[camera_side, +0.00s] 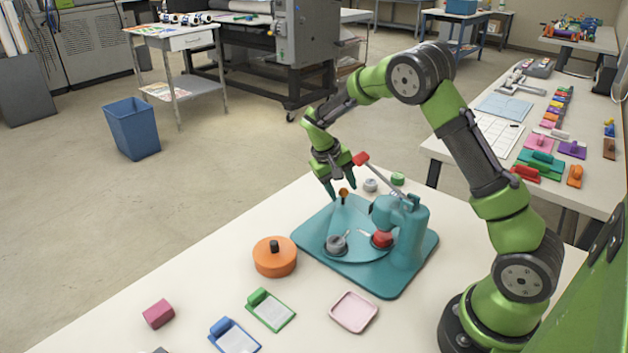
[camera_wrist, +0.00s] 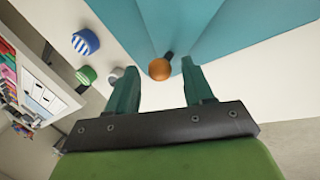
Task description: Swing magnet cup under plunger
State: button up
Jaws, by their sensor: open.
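A teal press (camera_side: 405,225) stands on a teal base (camera_side: 380,288) with a swing plate (camera_side: 345,217). The plate bears a grey cup (camera_side: 336,244) at front left and a red cup (camera_side: 382,239) close to the press head. I cannot tell which is the magnet cup; the plunger is not clearly visible. A small orange knob (camera_side: 344,195) stands at the plate's far end. My gripper (camera_side: 341,189) is open, pointing down at this knob. In the wrist view the knob (camera_wrist: 159,69) shows between my spread fingertips (camera_wrist: 158,68), with gaps on both sides.
The press's red-tipped lever (camera_side: 361,158) rises close beside my gripper. Small grey (camera_side: 370,185) and green (camera_side: 398,179) round pieces lie behind the base. An orange round container (camera_side: 275,257), pink tray (camera_side: 354,312), green clipboard (camera_side: 270,310) and blue clipboard (camera_side: 234,337) lie in front.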

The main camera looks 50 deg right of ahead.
grip_shut()
